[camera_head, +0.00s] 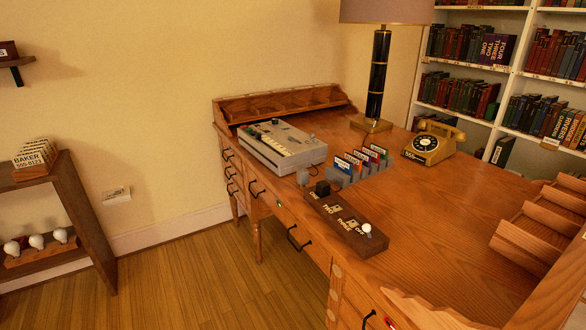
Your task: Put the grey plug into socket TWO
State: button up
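A dark wooden socket strip (345,228) lies on the desk near its front edge, with pale lettering that reads ONE, TWO, THREE and OFF. A black plug-like block (322,188) stands at the far end, by ONE. Socket TWO (335,209) shows as a pale plate in the middle with nothing in it. Another pale plate (350,222) is by THREE, also empty. A small grey block (302,177) sits on the desk just beyond the strip; it may be the grey plug, but it is too small to tell. My gripper is not in view.
A grey keyed machine (281,146) and a rack of coloured cards (358,165) stand beyond the strip. A lamp (377,80), a gold telephone (433,143) and wooden trays (540,225) are farther back or right. The desk (430,210) right of the strip is clear.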

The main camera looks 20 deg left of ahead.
aim_at(346, 221)
jog(key=i+j, duration=0.15)
jog(key=j, duration=0.2)
jog(key=i+j+z, duration=0.1)
jog(key=j, duration=0.2)
jog(key=i+j, duration=0.2)
jog(key=j, duration=0.15)
jog(key=i+j+z, duration=0.1)
jog(key=j, duration=0.25)
jog(key=i+j, duration=0.2)
jog(key=j, duration=0.15)
jog(key=i+j+z, duration=0.1)
jog(key=j, duration=0.25)
jog(key=i+j, duration=0.15)
jog(key=j, duration=0.2)
jog(key=z, duration=0.05)
